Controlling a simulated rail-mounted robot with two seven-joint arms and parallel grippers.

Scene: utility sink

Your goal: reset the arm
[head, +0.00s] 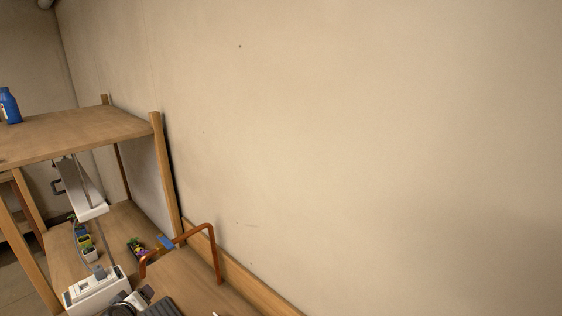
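Neither of my grippers can be made out in the head view, and no arm of mine is clearly seen. The task names no object other than the arm. Some small dark and white shapes (140,299) are cut off by the bottom edge, and I cannot tell what they are.
A wooden shelf (80,131) with a blue bottle (9,106) stands at left. Below it are a white bar-shaped fixture (86,196), small potted plants (88,250) and a white device (92,290). A copper-coloured bent pipe (212,240) rises nearby. A bare beige wall (380,140) fills the right.

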